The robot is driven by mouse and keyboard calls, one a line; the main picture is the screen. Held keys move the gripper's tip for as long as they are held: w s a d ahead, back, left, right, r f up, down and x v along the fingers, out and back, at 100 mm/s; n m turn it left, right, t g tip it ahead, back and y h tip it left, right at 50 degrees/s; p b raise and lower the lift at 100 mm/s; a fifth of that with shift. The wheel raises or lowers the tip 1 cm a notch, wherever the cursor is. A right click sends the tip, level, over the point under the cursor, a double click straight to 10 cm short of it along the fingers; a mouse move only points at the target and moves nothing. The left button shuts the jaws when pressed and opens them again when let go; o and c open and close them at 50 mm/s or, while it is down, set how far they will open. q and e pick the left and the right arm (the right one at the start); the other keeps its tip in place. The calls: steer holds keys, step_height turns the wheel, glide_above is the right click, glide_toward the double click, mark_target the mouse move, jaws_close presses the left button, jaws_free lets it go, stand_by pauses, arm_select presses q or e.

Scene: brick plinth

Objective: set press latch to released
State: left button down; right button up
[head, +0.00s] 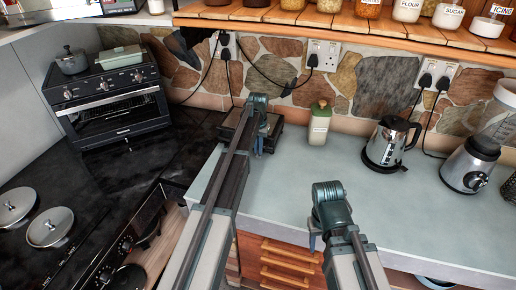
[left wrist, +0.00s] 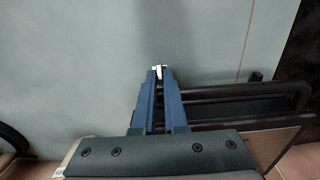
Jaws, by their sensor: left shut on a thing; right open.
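A dark, flat appliance, which looks like the press (head: 292,137), sits on the counter by the stone wall, partly hidden behind my left arm. My left gripper (head: 258,151) is at its front. In the left wrist view, the left gripper's blue fingers (left wrist: 158,76) are closed on a small, shiny metal piece, probably the press latch (left wrist: 158,70). Dark bars, probably part of the press (left wrist: 225,92), run to the right of the fingers. The latch cannot be made out in the head view. My right gripper (head: 314,242) is open and empty near the counter's front edge.
A green-lidded jar (head: 319,128), a kettle (head: 390,145) and a blender (head: 470,165) stand right of the press. A small oven (head: 112,105) and a dark hob with pots (head: 50,228) are on the left. The counter's middle (head: 400,205) is clear.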

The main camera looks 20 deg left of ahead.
arm_select(q)
steer(key=shift+w+r+g, duration=0.1)
steer(key=shift+g, duration=0.2)
stand_by(0.4)
steer(key=c, duration=1)
jaws_free()
steer(key=shift+o, duration=0.2)
step_height(320, 180, up, 14)
steer(key=p, duration=1.4)
steer(key=shift+w, duration=0.4)
